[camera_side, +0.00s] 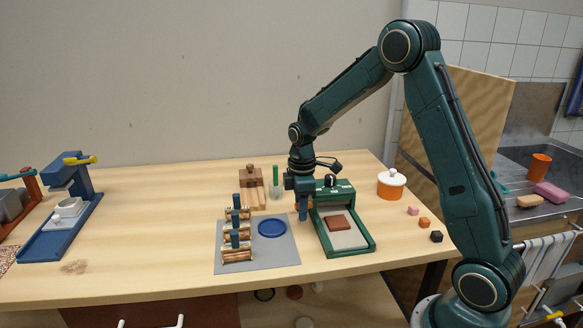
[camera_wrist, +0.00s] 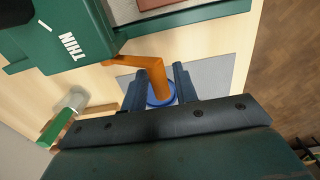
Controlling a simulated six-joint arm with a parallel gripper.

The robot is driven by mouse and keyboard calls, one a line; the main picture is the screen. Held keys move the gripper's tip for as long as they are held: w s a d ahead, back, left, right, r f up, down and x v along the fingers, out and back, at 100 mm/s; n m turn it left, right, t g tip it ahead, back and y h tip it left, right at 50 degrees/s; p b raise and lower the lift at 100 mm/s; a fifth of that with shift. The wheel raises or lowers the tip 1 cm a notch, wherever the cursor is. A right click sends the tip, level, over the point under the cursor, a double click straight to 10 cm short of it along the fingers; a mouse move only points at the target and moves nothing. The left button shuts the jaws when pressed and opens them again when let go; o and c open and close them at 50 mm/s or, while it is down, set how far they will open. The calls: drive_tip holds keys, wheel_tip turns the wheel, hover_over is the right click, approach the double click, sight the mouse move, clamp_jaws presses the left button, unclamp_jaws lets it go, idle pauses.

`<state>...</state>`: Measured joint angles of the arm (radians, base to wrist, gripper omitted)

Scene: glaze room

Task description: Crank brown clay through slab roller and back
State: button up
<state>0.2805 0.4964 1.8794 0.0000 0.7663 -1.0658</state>
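The green slab roller (camera_side: 366,243) stands right of the table's middle. The brown clay (camera_side: 339,222) lies flat on its pale bed, in front of the roller housing; a corner of the clay (camera_wrist: 122,10) shows at the top of the wrist view. The orange crank (camera_wrist: 135,61) sticks out from the housing's left side, its handle pointing toward my wrist. My gripper (camera_wrist: 160,90) points down there, its two blue fingers on either side of the handle. A gap shows between handle and right finger, so it looks open around the handle. In the side view my gripper (camera_side: 303,207) partly hides the crank.
Left of the roller, a grey mat (camera_side: 285,256) holds a blue disc (camera_side: 271,228) and a rack of wooden rollers (camera_side: 237,256). Behind are a wooden block piece (camera_side: 250,176) and a cup with a green stick (camera_side: 276,185).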

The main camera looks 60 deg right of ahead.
drive_tip(key=shift+w+d+r, duration=0.1)
drive_tip(key=shift+w+d+r, duration=0.9)
drive_tip(key=shift+w+d, duration=0.05)
drive_tip(key=shift+w+d, duration=0.1)
idle(0.3)
drive_tip(key=shift+w+d+r, duration=0.55)
drive_tip(key=shift+w+d, duration=0.35)
drive_tip(key=shift+d, duration=0.05)
drive_tip(key=shift+w+d, duration=0.9)
drive_tip(key=shift+w, duration=0.05)
idle(0.3)
